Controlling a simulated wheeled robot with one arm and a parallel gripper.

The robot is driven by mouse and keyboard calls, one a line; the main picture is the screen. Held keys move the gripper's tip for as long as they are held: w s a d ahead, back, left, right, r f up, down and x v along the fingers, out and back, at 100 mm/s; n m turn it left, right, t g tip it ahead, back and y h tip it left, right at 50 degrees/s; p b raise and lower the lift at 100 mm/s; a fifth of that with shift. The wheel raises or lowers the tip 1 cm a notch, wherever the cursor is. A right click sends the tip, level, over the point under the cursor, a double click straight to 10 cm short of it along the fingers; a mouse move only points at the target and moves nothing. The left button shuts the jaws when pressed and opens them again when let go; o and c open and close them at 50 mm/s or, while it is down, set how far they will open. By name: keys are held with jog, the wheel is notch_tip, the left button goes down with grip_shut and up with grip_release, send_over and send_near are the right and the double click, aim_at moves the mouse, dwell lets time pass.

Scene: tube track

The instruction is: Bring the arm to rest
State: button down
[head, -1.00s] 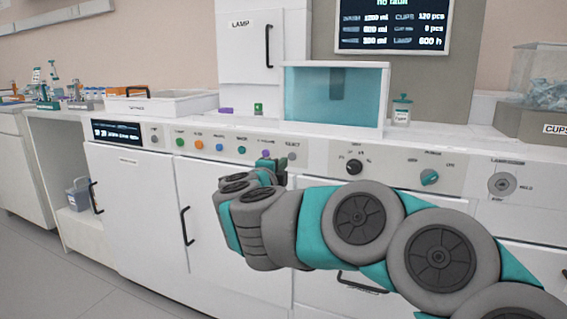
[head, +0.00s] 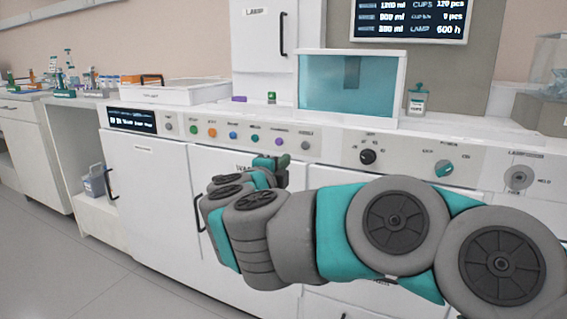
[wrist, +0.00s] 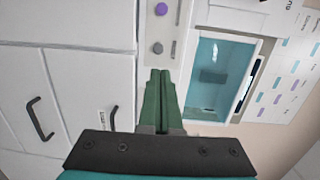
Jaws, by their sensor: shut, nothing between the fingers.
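My arm reaches in from the lower right in the head view, in front of the white machine (head: 165,190). My gripper (head: 284,160) is at its far end, just in front of the control panel (head: 215,128). In the wrist view my gripper (wrist: 161,72) shows as two green fingers pressed together with nothing between them. The fingertips lie near the grey button (wrist: 157,48) and a purple button (wrist: 161,9) in that view. Whether they touch the panel I cannot tell.
A teal-windowed box (head: 348,84) stands on the machine's top, with a small labelled bottle (head: 417,101) to its right. A white tray (head: 170,92) is at the left. Black door handles (head: 112,184) stick out from the front. The floor (head: 60,265) at lower left is clear.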

jog(key=s+a+r+n+y, duration=0.3)
jog(key=a+r+n+y, duration=0.3)
jog(key=n+y, duration=0.4)
jog(key=s+f+n+g+y, duration=0.3)
jog(key=s+f+n+g, duration=0.2)
jog(key=s+f+n, duration=0.35)
jog(key=s+d+f+n+g+h, duration=0.3)
jog(key=s+d+f+g, duration=0.3)
jog(key=f, duration=0.6)
jog(key=s+d+f+g+h, duration=0.3)
jog(key=s+d+f+g, duration=0.1)
jog(key=s+d, duration=0.6)
jog(key=s+d+f+g+h+p, duration=0.1)
jog(key=s+d+f+g+h, duration=0.1)
jog(key=s+d+f, duration=0.5)
jog(key=s+d+g, duration=0.1)
jog(key=s+d, duration=0.3)
jog(key=s, duration=0.3)
jog(key=shift+s+f+m+g+h, duration=0.25)
jog(key=shift+m+g+h, duration=0.1)
jog(key=shift+g+h, duration=0.05)
